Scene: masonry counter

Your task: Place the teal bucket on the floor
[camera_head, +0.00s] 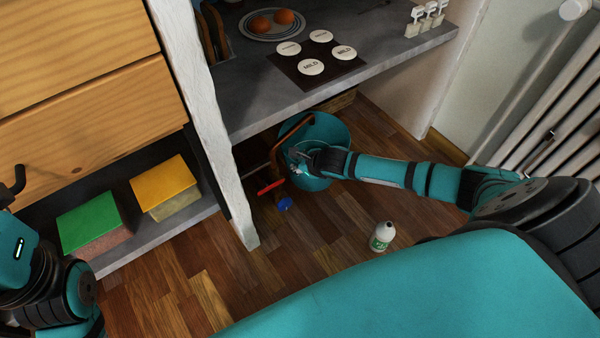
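The teal bucket (335,129) is in the head view, under the front edge of the counter, with its brown handle (290,134) on the left side. My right gripper (298,154) reaches in from the right, overlapping the bucket's front and beside the handle. Its fingers are small and dark here, so I cannot tell whether they are closed on the handle. The wooden floor (345,215) shows around and in front of the bucket. I cannot tell whether the bucket's base touches it. My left arm shows at the lower left, but its gripper is not visible.
A white bottle (382,237) stands on the floor. Red (270,187) and blue (285,204) items are near the bucket. A white post (205,110) stands left, a radiator (545,135) right. The counter (250,100) holds a plate (272,23) and a dark board (290,68).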

